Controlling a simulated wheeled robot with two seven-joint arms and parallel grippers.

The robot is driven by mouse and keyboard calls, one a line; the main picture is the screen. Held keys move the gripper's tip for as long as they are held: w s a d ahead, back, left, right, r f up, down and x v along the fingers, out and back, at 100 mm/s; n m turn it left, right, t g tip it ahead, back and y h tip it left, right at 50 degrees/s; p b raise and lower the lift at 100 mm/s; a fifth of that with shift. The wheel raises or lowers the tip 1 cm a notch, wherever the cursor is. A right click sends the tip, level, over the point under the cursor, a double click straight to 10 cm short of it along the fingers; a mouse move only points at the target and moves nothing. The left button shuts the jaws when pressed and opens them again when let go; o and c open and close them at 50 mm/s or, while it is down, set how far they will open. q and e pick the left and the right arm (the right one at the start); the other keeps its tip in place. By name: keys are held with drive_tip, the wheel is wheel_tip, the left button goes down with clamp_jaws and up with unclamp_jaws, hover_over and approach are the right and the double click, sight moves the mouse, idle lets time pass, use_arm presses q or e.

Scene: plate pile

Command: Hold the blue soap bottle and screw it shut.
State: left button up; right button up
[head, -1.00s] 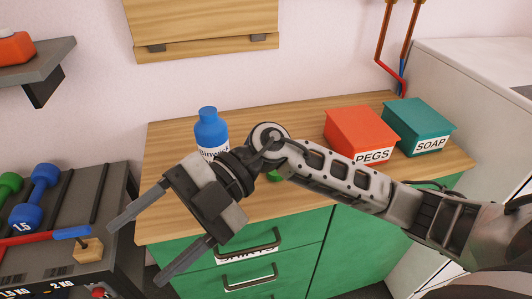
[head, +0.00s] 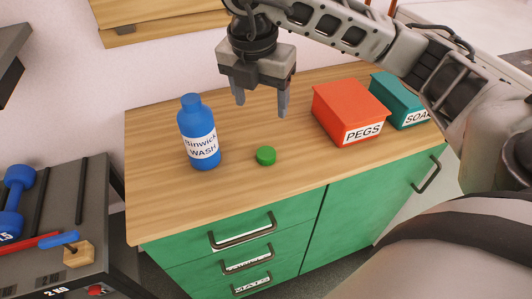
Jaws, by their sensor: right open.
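The blue soap bottle (head: 199,130) stands upright on the wooden counter top, with a white label reading "Binwick WASH". No separate cap shows on its blue neck. A small green cap (head: 265,155) lies on the counter to the right of the bottle, apart from it. My right gripper (head: 262,105) is open and empty, fingers pointing down. It hangs above the counter, up and right of the bottle and above the green cap in the picture. My left gripper is not in view.
A red PEGS box (head: 348,108) and a teal SOAP box (head: 398,98) stand on the counter (head: 160,205) to the right. My right arm partly covers the teal box. A dark rack (head: 75,215) with a blue dumbbell stands at the left. The counter's front left is clear.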

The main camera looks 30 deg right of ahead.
drive_tip(key=b, duration=0.3)
hover_over(266, 153)
drive_tip(key=f, duration=0.9)
drive_tip(key=shift+a+f, duration=0.3)
drive_tip(key=shift+f, duration=0.05)
drive_tip(key=shift+p, duration=0.3)
drive_tip(key=f, duration=0.5)
drive_tip(key=shift+d+p, duration=0.25)
drive_tip(key=shift+p, duration=0.1)
drive_tip(key=c, duration=1)
